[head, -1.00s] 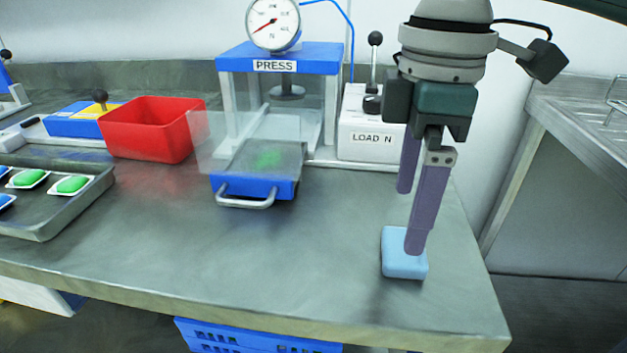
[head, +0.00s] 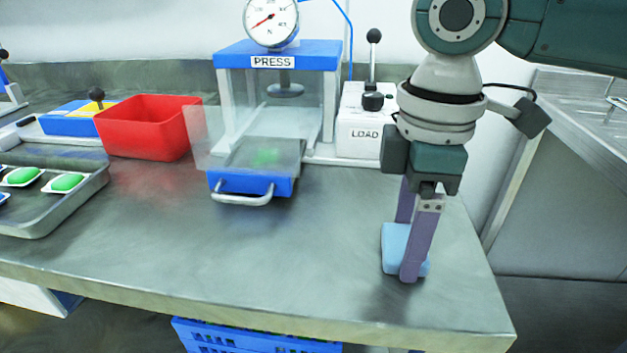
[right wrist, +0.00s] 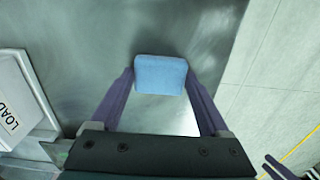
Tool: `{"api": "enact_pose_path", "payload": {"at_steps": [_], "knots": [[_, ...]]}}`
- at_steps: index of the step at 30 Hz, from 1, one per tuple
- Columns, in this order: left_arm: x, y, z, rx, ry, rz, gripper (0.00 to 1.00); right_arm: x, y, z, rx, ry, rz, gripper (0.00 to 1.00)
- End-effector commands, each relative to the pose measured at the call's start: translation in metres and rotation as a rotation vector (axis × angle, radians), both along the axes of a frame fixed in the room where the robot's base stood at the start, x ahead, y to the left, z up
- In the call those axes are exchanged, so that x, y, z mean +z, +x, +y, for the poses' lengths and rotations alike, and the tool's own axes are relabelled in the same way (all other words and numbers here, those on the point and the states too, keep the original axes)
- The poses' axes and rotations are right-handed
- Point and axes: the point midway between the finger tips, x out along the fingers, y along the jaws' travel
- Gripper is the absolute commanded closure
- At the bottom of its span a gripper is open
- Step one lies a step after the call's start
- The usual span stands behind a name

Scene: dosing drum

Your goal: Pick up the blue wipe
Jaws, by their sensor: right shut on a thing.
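The blue wipe (head: 393,247) is a light blue block at the right front of the bench. In the right wrist view the wipe (right wrist: 160,75) lies between the tips of my right gripper (right wrist: 160,82), one finger at each side. In the head view my right gripper (head: 406,250) points down, shut on the wipe, and its near finger hides part of it. The wipe appears to be on or very close to the bench top; I cannot tell if there is a gap. My left gripper is not in view.
The steel bench (head: 290,260) is clear left of the wipe. The press (head: 277,55) with its blue drawer (head: 250,184) and the LOAD box (head: 362,135) stand behind. A red bin (head: 150,130) and a tray (head: 60,210) with green items are at left.

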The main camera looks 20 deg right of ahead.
Motion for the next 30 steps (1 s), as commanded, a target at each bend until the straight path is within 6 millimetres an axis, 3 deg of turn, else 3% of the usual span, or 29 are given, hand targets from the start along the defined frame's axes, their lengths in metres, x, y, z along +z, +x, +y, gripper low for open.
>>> {"api": "enact_pose_path", "payload": {"at_steps": [2, 10, 22, 26, 30], "knots": [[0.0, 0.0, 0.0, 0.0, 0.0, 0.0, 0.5, 0.0, 0.0, 0.0, 0.0, 0.0, 0.0, 0.43], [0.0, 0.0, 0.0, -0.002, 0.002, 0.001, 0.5, 0.0, 0.0, 0.0, 0.0, 0.0, 0.0, 0.73], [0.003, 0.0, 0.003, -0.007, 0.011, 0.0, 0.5, 0.01, 0.001, 0.0, 0.0, 0.001, -0.002, 0.73], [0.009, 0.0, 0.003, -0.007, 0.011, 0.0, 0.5, 0.03, 0.001, 0.0, 0.0, 0.002, -0.003, 0.73], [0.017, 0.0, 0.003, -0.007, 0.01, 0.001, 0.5, 0.065, 0.001, 0.0, 0.001, 0.001, -0.005, 0.73]]}}
